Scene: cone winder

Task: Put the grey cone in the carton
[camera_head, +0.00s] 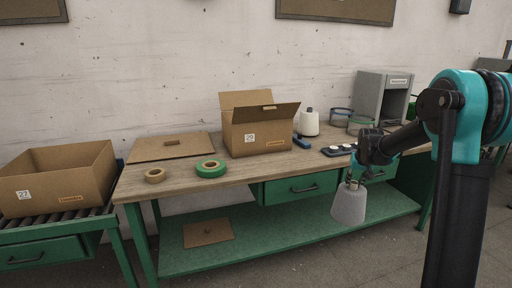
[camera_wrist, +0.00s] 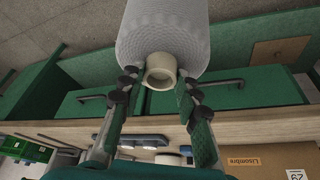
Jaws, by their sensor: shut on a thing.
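The grey cone (camera_head: 349,206) hangs in front of the workbench, its wide end down, held by its narrow tube end. In the wrist view the cone (camera_wrist: 165,28) fills the top middle, with its cream tube (camera_wrist: 161,70) toward me. My gripper (camera_head: 354,183) is shut on the tube; in the wrist view its fingers (camera_wrist: 158,88) stand on either side of it. The open carton (camera_head: 258,139), labelled 29, stands on the bench to the left of my gripper with its flaps up. Part of it shows in the wrist view (camera_wrist: 262,164). Its inside is hidden.
Another open carton (camera_head: 55,184), labelled 27, sits on rollers at left.

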